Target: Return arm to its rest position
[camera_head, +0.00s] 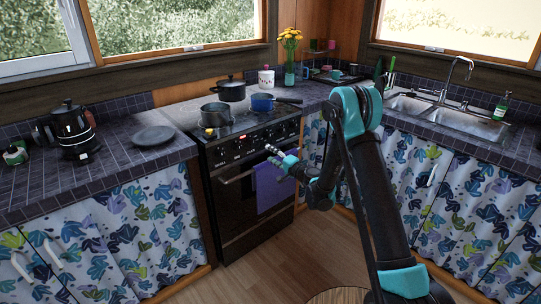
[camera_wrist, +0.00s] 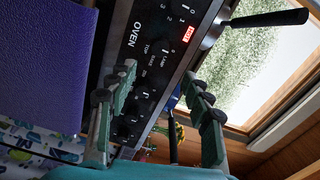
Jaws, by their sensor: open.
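My arm (camera_head: 372,180) reaches out from the lower right of the head view, bent at a high elbow. My gripper (camera_head: 276,156) is in front of the stove's front panel, near its right side, above the purple towel. In the wrist view my gripper (camera_wrist: 160,82) shows two green and black fingers spread apart with nothing between them. The oven panel (camera_wrist: 150,55) with its knobs and red display lies beyond the fingers. I cannot tell the exact gap between fingers and panel.
The black stove (camera_head: 245,215) has a purple towel (camera_head: 272,187) on its handle. A grey pot (camera_head: 217,114), a dark pot (camera_head: 231,90) and a blue pan (camera_head: 263,102) stand on top. A kettle (camera_head: 72,130) and a plate (camera_head: 153,136) are on the left counter. The wooden floor (camera_head: 290,262) is clear.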

